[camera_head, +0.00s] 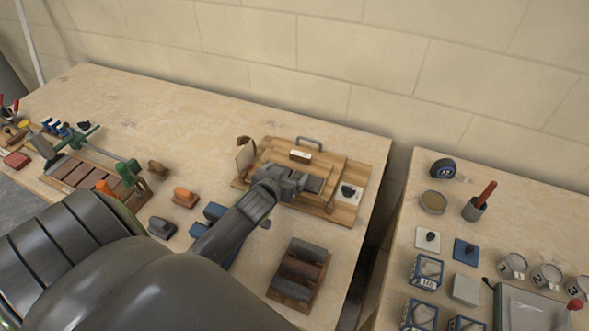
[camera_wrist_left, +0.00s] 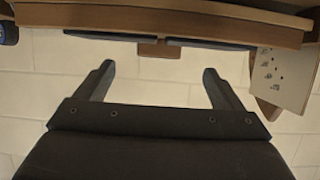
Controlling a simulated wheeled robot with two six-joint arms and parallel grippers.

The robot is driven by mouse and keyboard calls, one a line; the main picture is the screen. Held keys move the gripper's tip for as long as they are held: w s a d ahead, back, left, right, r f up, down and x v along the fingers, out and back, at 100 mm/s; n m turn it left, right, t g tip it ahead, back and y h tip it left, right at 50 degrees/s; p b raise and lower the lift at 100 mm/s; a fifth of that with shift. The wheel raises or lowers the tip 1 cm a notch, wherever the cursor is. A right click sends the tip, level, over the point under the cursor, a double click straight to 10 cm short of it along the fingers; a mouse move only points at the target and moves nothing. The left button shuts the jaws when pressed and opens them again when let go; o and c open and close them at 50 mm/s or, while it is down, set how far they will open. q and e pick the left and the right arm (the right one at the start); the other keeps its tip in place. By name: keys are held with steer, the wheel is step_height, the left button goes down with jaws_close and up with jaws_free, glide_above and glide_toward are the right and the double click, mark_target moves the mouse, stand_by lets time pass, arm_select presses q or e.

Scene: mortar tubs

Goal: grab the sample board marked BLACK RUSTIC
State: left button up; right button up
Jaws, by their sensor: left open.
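A wooden rack (camera_head: 350,178) with a dark handle and a small pale label (camera_head: 301,155) stands near the right end of the left bench. No BLACK RUSTIC lettering is readable, so I cannot tell which board is the marked one. My left gripper (camera_head: 303,183) is over the rack in the head view and hides part of what it holds. In the left wrist view its two fingers (camera_wrist_left: 158,72) are spread with nothing between them. The rack's wooden edge (camera_wrist_left: 200,25) and dark slabs (camera_wrist_left: 225,43) lie just beyond the tips. My right gripper is not in view.
A wooden tray of dark blocks (camera_head: 299,270) lies in front of the rack. Blue and orange (camera_head: 185,196) tools lie to its left. A gap separates this bench from the right one, which holds cups (camera_head: 512,266) and tins. The back left benchtop is clear.

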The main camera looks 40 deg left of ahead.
mark_target(300, 157)
arm_select(q)
steer(key=x, duration=0.3)
steer(key=shift+w+a, duration=0.15)
steer(key=shift+w, duration=0.25)
steer(key=shift+w+a+f+p, duration=0.1)
steer(key=shift+w+f+p, duration=0.25)
steer(key=shift+w, duration=0.45)
steer(key=shift+w+a, duration=0.15)
steer(key=shift+w, duration=0.15)
steer(key=x, duration=0.1)
steer(key=p+x, duration=0.1)
steer(key=x, duration=0.1)
steer(key=shift+w+a+r, duration=0.1)
steer(key=shift+w+r, duration=0.2)
steer(key=shift+w, duration=0.1)
steer(key=shift+w+f+p, duration=0.2)
steer(key=shift+w+p, duration=0.1)
steer(key=shift+w, duration=0.1)
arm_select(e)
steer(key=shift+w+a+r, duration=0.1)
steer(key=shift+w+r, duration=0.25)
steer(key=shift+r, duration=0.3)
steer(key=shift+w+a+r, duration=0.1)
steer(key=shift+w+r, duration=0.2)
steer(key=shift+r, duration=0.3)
arm_select(q)
steer(key=c, duration=1.4)
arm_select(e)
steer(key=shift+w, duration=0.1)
